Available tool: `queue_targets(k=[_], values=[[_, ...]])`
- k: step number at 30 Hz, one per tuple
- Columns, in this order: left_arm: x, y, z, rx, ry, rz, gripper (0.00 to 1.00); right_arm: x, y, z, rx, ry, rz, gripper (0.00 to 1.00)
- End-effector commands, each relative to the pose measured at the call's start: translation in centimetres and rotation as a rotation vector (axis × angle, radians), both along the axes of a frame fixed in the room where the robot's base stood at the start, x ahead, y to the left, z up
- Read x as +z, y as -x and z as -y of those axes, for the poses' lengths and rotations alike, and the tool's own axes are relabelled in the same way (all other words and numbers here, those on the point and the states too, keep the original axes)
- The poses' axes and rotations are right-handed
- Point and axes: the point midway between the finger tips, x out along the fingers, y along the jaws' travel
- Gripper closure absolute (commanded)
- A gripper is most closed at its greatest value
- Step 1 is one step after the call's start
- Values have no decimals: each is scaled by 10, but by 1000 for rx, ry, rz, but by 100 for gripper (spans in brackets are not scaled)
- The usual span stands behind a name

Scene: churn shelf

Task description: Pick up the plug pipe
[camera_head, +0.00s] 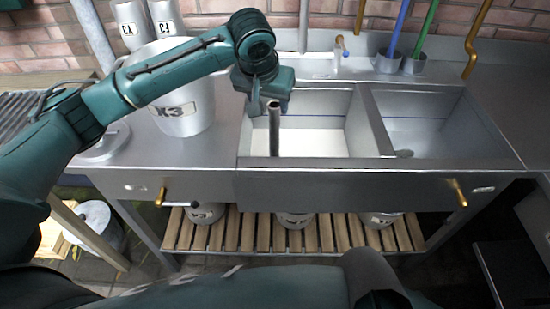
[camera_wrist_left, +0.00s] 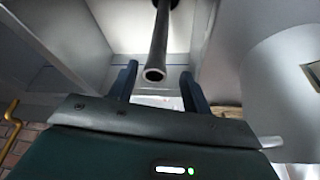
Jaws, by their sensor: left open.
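The plug pipe (camera_head: 274,135) is a grey metal tube standing upright in the left sink basin (camera_head: 315,135). My left gripper (camera_head: 270,104) is over the basin, right by the pipe's top end. In the left wrist view the pipe (camera_wrist_left: 159,45) shows its hollow round end between the two dark fingers of the gripper (camera_wrist_left: 158,88). The fingers are open, with a gap on both sides of the pipe, and hold nothing. The pipe's lower end is hard to make out in the head view. My right gripper is not in view.
A large white pot (camera_head: 185,115) stands on the counter left of the sink. The right basin (camera_head: 425,125) looks nearly empty. A tap (camera_head: 340,48), a blue handle (camera_head: 400,28) and a green handle (camera_head: 426,28) stand behind. Several pots sit on the slatted shelf (camera_head: 262,232) below.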

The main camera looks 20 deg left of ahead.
Motion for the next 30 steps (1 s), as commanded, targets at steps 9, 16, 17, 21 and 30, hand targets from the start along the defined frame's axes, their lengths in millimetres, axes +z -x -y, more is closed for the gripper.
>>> queue_targets(k=[9,16,17,21,30], values=[[-28,-10,2,-2,0,0,51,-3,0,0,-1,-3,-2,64],[-61,-20,6,-1,1,0,51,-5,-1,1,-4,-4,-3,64],[-63,-22,6,-1,1,0,51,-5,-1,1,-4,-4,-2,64],[-70,-24,6,-3,1,2,51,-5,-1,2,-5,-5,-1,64],[-69,-24,6,-4,2,2,60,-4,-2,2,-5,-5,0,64]])
